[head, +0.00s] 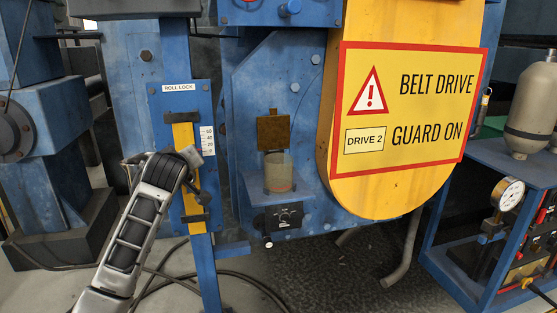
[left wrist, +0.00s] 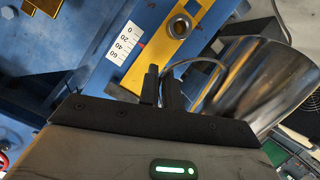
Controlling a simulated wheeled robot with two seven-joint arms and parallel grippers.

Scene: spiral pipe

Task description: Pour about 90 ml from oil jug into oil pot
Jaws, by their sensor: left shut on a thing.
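The oil pot (head: 279,176) is a clear cup with a red line low on it, on a small blue shelf. A brass plate (head: 273,132) stands upright behind it, like an open lid. My left gripper (head: 188,165) is left of the pot, in front of the yellow roll lock strip. In the left wrist view its fingers (left wrist: 161,88) are shut at the thin handle of a shiny metal jug (left wrist: 265,85). The jug looks tilted in that view. In the head view my arm mostly hides the jug, and its contents do not show. My right gripper is not in view.
A yellow belt guard (head: 385,200) with a warning sign stands right of the pot. A black knob box (head: 284,216) is below the shelf. The roll lock post (head: 203,265) stands left of the pot. A blue cart (head: 470,285) with a gauge is at the right.

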